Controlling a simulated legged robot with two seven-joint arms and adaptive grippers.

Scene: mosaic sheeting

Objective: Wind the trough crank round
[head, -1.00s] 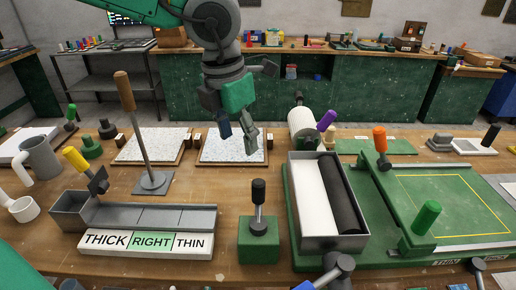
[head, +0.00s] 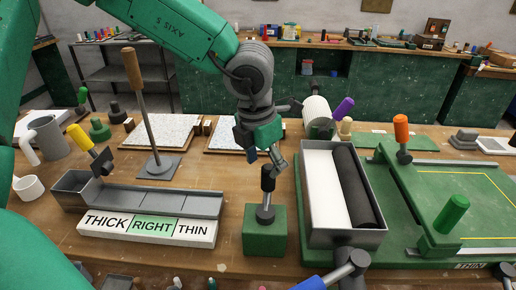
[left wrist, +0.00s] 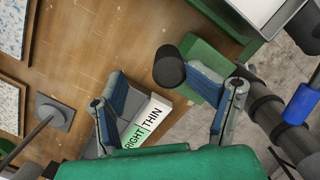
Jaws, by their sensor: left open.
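A grey trough (head: 379,238) holds a white sheet and a black roller on the right of the bench. A grey crank arm (head: 345,270) with a blue handle (head: 310,284) sits at its front end, partly cut off by the lower edge. The blue handle also shows in the left wrist view (left wrist: 302,104). My left gripper (head: 266,158) is open and empty, pointing down above a black knob (head: 268,178) on a green block (head: 264,241). In the left wrist view the knob (left wrist: 169,68) appears between and beyond the spread fingertips. My right gripper is not in view.
A narrow grey tray (head: 140,198) with a yellow handle (head: 80,136) stands left, behind a THICK/RIGHT/THIN label block (head: 148,228). A tall wooden-handled rod (head: 140,105) rises behind it. A green press bed (head: 470,215) with orange and green knobs lies right.

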